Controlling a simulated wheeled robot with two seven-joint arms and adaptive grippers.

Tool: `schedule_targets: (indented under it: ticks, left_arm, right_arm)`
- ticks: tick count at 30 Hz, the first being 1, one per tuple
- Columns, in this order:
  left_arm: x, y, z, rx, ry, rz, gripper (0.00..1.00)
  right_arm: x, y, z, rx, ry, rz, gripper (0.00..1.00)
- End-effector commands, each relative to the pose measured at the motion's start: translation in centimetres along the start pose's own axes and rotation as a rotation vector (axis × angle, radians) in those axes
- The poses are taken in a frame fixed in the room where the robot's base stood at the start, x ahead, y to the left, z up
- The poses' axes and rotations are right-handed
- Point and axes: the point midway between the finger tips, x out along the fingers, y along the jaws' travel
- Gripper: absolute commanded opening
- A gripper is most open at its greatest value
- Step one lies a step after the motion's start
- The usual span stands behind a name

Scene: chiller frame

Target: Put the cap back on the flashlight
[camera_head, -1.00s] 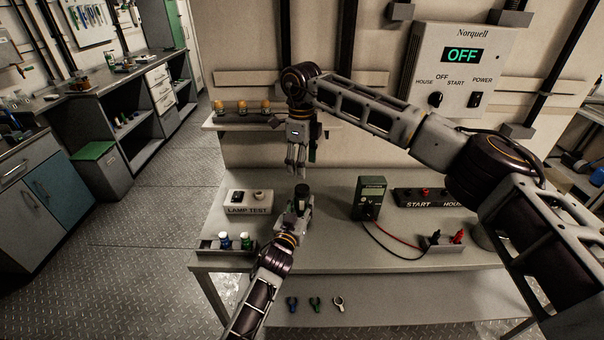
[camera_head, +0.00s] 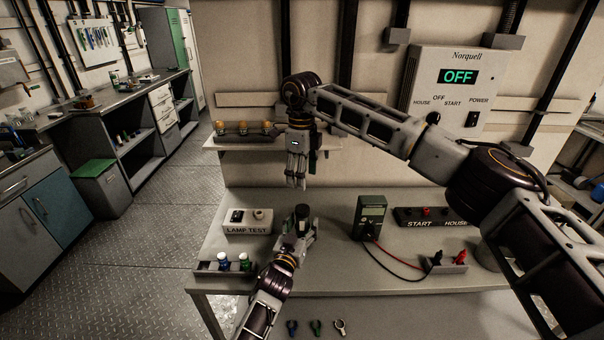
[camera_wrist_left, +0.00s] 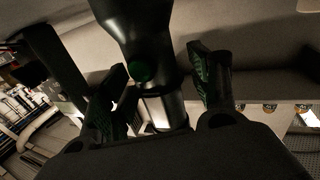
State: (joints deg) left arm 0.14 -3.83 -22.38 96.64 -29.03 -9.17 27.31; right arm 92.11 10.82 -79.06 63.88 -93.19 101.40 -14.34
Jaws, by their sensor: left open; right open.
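The flashlight (camera_head: 302,213) has a dark head and stands roughly upright at the table's left half. In the left wrist view its dark body (camera_wrist_left: 143,38) has a green button and a silvery section near the fingers. My left gripper (camera_head: 297,238) is open around it; in the left wrist view its fingers (camera_wrist_left: 165,95) stand on either side with gaps visible. My right gripper (camera_head: 297,183) is open and empty, pointing down above and behind the flashlight head. I cannot pick out the cap for certain in either view.
A lamp test box (camera_head: 247,228) and a small tray (camera_head: 209,268) with bottle-like items lie to the left. A green meter (camera_head: 370,215) with cables, a switch box (camera_head: 432,217) and a plug holder (camera_head: 452,267) lie to the right. A wall shelf (camera_head: 235,143) stands behind.

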Motion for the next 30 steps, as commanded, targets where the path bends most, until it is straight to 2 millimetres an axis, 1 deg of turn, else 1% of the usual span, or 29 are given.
schedule_targets:
  ticks: [8,14,30]
  left_arm:
    - [-0.1,0.0,0.0,0.001,0.001,0.000,0.61]
    - [-0.9,0.0,0.0,0.001,0.000,0.000,0.61]
    - [-5.4,0.0,0.1,0.000,-0.001,0.000,0.61]
  right_arm:
    - [0.0,0.0,0.0,0.000,0.000,0.000,0.62]
    - [0.0,0.0,0.0,0.000,0.000,0.000,0.62]
    - [0.0,0.0,0.0,0.000,0.000,0.000,0.62]
